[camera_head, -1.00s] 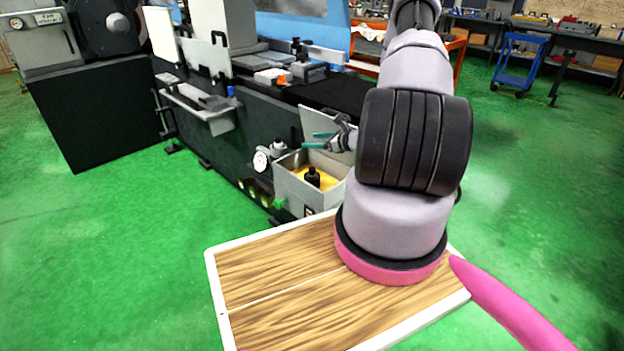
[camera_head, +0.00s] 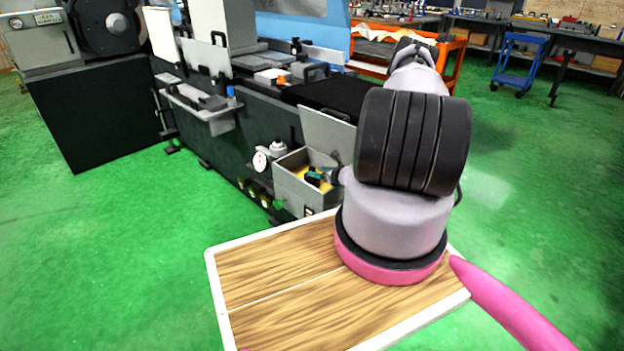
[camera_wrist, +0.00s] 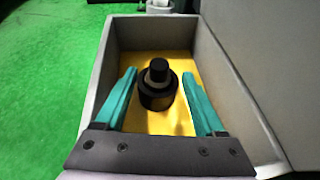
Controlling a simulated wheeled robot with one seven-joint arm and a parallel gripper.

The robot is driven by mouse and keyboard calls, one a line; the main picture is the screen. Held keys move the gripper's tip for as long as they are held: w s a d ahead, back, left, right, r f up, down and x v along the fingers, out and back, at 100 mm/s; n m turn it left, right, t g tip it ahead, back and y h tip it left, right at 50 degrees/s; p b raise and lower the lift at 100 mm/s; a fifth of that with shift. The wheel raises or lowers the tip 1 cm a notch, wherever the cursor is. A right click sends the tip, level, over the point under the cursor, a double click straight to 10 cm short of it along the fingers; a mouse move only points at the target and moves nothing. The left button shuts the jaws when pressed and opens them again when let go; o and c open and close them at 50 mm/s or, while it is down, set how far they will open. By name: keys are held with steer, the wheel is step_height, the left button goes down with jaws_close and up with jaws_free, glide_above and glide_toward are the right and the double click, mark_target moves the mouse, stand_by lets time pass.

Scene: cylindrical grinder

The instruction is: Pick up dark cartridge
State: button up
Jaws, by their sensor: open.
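The dark cartridge (camera_wrist: 157,88) stands upright on the yellow floor (camera_wrist: 185,122) of a grey open-topped box, as the wrist view shows. It has a wide black lower body, a paler collar and a narrower black top. My gripper (camera_wrist: 158,78) is open, with its teal fingers on the left and right of the cartridge and a visible gap on each side. In the head view my gripper (camera_head: 318,175) is at the box, and the cartridge is mostly hidden behind it there.
The grey box (camera_head: 290,190) stands against the dark grinder base, with its raised lid (camera_head: 325,130) behind it. Its walls surround the gripper closely. A white gauge (camera_head: 261,160) is left of the box. Green floor (camera_head: 130,240) is clear at left.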

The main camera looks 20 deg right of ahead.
mark_target(314, 170)
steer(key=x, duration=0.3)
steer(key=shift+w+a, duration=0.1)
steer(key=shift+w, duration=0.1)
jaws_close()
